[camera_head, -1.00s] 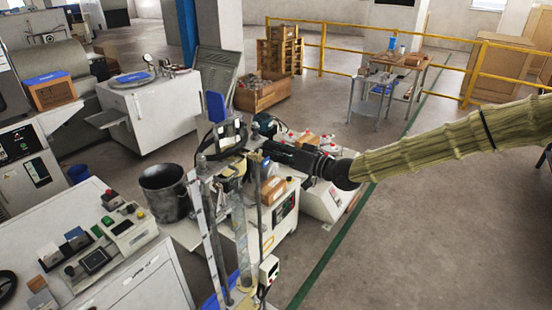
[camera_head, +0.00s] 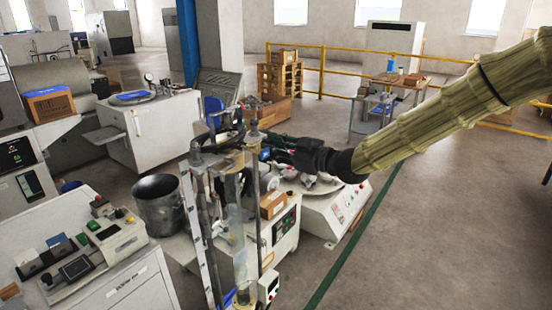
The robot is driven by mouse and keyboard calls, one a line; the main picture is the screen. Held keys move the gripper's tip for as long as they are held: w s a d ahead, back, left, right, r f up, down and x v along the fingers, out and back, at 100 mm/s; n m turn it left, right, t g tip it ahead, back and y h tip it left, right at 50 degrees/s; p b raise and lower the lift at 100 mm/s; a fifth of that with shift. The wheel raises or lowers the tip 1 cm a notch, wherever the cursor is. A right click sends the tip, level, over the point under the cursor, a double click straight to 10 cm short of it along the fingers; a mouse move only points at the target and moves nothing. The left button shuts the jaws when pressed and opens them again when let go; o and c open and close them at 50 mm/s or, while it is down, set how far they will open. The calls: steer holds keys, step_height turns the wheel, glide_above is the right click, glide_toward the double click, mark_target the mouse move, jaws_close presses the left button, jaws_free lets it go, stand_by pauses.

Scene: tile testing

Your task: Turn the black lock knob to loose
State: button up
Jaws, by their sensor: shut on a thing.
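My gripper (camera_head: 275,145) reaches in from the right, dark and nearly level. Its fingertips are at the upper part of a metal test stand with upright posts (camera_head: 254,185). The jaws are shut on a small part beside the post, which I take to be the black lock knob. The knob itself is too small and too covered by the jaws and posts to make out, and its turn angle does not show. A clear tube (camera_head: 237,240) stands upright in the stand, next to a ruled scale (camera_head: 194,225).
A black bucket (camera_head: 158,205) stands left of the stand. A brown box (camera_head: 272,205) and a white machine (camera_head: 335,210) are close below my arm. A control panel (camera_head: 95,240) is at the lower left. Open floor (camera_head: 430,230) lies to the right.

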steer(key=shift+n+b, duration=1.8)
jaws_close()
steer(key=o, duration=1)
jaws_free()
steer(key=shift+a, duration=0.1)
steer(key=shift+o, duration=0.2)
steer(key=v, duration=1.2)
steer(key=shift+s, duration=0.15)
steer(key=shift+f, duration=0.15)
